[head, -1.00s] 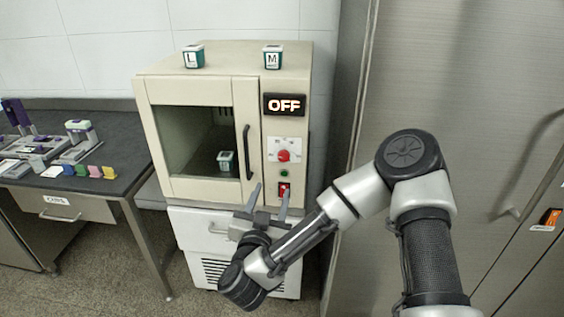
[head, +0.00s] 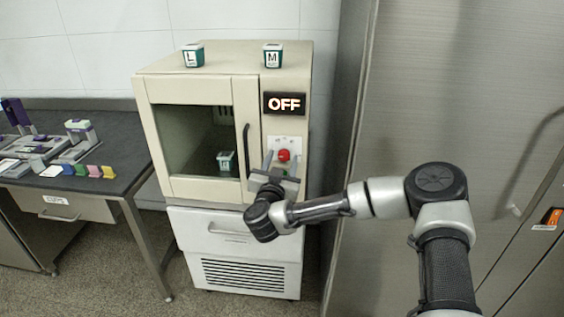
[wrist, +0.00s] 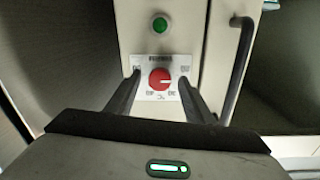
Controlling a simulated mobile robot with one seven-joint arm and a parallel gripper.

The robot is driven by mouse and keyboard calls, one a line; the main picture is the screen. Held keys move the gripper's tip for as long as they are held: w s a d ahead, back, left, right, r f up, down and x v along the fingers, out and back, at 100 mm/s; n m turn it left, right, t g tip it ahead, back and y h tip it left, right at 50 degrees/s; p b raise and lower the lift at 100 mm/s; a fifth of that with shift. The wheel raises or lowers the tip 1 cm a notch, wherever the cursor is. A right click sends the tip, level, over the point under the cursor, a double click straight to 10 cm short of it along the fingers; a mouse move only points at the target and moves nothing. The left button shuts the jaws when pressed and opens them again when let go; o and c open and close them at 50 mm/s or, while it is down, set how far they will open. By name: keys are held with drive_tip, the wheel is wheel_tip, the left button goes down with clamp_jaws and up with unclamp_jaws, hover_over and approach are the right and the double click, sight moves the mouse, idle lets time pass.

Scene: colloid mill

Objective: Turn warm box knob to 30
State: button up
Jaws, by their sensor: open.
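The warm box (head: 190,90) is a cream cabinet with a glass door on the left and a control strip on the right. Its red round knob (head: 284,155) sits on a white dial plate below a display (head: 284,104) reading OFF. In the wrist view the red knob (wrist: 160,79) has a pale pointer mark toward the right. My gripper (head: 282,160) is open in front of the strip. In the wrist view its fingers (wrist: 160,82) appear on either side of the knob, with a gap on both sides. Whether they reach its depth I cannot tell.
A green button (wrist: 160,24) shows beside the dial plate. The black door handle (head: 246,151) is close left of my gripper. Tubs L (head: 193,57) and M (head: 273,57) stand on top; another tub (head: 226,161) is inside. A metal cabinet (head: 450,100) stands right.

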drive_tip(key=c, duration=1)
drive_tip(key=shift+c, duration=0.2)
drive_tip(key=shift+a+r+m, duration=0.1)
drive_tip(key=shift+r+m, duration=0.1)
drive_tip(key=shift+m, duration=0.7)
drive_tip(key=m+b, duration=0.1)
drive_tip(key=m, duration=0.2)
drive_tip(key=shift+f+b, duration=0.25)
drive_tip(key=shift+b, duration=0.15)
drive_tip(key=m+b, duration=0.3)
drive_tip(key=m, duration=0.1)
drive_tip(key=shift+r+m+g+b, duration=0.15)
drive_tip(key=shift+m+g+b, duration=0.15)
drive_tip(key=shift+m+b, duration=0.8)
drive_tip(key=shift+m+y, duration=0.3)
drive_tip(key=shift+m, duration=0.1)
